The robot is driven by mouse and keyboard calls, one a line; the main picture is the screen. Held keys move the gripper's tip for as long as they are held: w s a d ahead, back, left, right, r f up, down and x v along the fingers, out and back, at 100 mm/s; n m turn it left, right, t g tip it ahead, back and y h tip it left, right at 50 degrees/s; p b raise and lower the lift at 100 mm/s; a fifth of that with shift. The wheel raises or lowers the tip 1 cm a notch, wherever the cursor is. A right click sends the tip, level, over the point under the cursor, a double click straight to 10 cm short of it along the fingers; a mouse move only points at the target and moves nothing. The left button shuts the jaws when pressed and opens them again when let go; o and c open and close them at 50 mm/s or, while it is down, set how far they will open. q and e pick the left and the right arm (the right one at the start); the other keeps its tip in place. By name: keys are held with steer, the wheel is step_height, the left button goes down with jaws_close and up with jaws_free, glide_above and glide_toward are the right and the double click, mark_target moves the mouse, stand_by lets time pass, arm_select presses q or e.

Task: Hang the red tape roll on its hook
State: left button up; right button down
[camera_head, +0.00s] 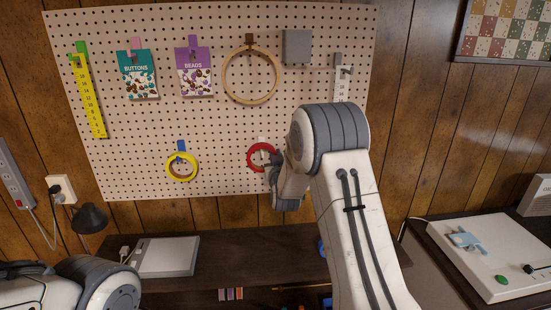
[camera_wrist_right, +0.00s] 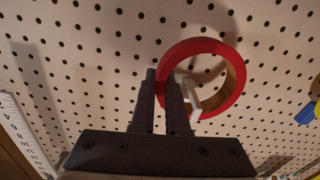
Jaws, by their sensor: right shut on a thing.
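The red tape roll (camera_head: 250,158) is at the lower middle of the pegboard. My right gripper (camera_head: 273,160) is shut on its right rim in the head view. In the right wrist view the gripper (camera_wrist_right: 163,84) has the rim of the red roll (camera_wrist_right: 205,46) between its fingertips. A white hook (camera_wrist_right: 194,100) shows inside the roll's opening there, and a white piece (camera_head: 261,140) shows just above the roll in the head view. I cannot tell whether the roll rests on the hook. My left gripper is out of view.
A yellow tape roll (camera_head: 170,170) hangs on a blue hook (camera_head: 181,146) to the left. A dark table (camera_head: 225,262) with a grey box (camera_head: 168,257) is below.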

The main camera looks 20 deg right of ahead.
steer(key=shift+w+f+b, duration=0.1)
steer(key=shift+f+b, duration=0.7)
steer(key=shift+b, duration=0.15)
stand_by(0.6)
steer(key=c, duration=0.8)
jaws_free()
steer(key=shift+c, duration=0.2)
steer(key=b+v, duration=0.3)
steer(key=v, duration=0.7)
steer(key=shift+s, duration=0.25)
steer(key=shift+a, duration=0.15)
